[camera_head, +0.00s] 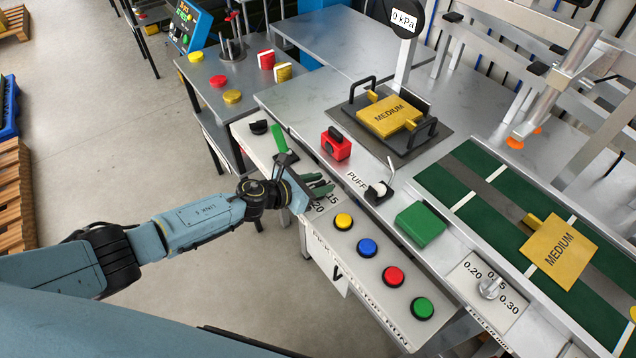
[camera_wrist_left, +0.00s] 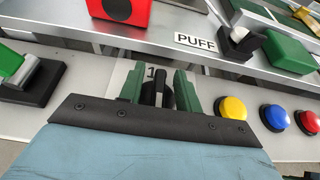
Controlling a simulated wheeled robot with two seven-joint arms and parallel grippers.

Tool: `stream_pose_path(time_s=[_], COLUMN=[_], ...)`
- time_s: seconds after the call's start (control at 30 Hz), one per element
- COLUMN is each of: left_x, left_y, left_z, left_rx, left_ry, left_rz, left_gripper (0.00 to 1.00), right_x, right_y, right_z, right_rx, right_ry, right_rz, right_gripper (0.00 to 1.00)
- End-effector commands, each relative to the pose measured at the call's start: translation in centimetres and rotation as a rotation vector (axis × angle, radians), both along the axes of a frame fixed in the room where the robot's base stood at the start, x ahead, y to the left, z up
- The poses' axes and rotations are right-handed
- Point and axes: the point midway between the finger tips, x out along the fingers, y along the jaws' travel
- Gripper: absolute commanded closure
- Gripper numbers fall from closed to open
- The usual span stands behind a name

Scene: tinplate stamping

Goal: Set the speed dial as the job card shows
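My left gripper (camera_head: 318,186) is over the front panel, with its green fingers pointing at a dial plate marked 15 and 20 (camera_head: 326,203). In the left wrist view the gripper (camera_wrist_left: 158,88) is open, and a black dial knob (camera_wrist_left: 158,96) stands between its fingers. Gaps seem to show on both sides of the knob; contact cannot be told. The fingers cover most of the dial's scale. A yellow plate reading MEDIUM (camera_head: 388,115) lies in the black-handled fixture, and another MEDIUM plate (camera_head: 560,252) lies on the green belt. Which is the job card, I cannot tell. My right gripper is out of view.
Yellow, blue, red and green buttons (camera_head: 393,276) line the panel right of the dial. A green-handled lever (camera_head: 279,139) stands to its left. A red block (camera_head: 336,144) and a PUFF switch (camera_head: 379,192) are behind. A second dial (camera_head: 490,288) reads 0.20 to 0.30.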

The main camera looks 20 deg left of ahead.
Motion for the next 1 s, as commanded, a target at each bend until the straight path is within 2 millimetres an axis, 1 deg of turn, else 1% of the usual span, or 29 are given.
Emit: stream_pose_path(time_s=[0.17, 0.33, 0.53, 0.7, 0.9, 1.0], left_x=[-0.1, -1.1, -4.1, -6.7, -8.8, -9.3], left_y=[0.1, 1.0, 3.3, 5.4, 7.1, 7.6], left_z=[0.0, 0.6, 2.1, 3.4, 4.5, 4.9], left_rx=[-0.001, 0.003, 0.003, 0.003, 0.001, 0.0], left_ry=[0.001, 0.0, 0.001, 0.002, 0.002, 0.001], left_rz=[0.0, 0.001, -0.001, 0.0, 0.001, 0.001], left_gripper=[0.66, 0.66, 0.66, 0.66, 0.66, 0.66], right_x=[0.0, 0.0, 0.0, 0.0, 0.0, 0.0], right_y=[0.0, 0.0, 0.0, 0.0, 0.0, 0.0], right_z=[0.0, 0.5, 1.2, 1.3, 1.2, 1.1], right_rx=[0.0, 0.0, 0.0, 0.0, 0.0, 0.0], right_ry=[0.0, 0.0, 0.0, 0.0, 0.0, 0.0], right_rz=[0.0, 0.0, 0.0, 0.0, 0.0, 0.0], right_gripper=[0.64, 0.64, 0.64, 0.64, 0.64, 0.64])
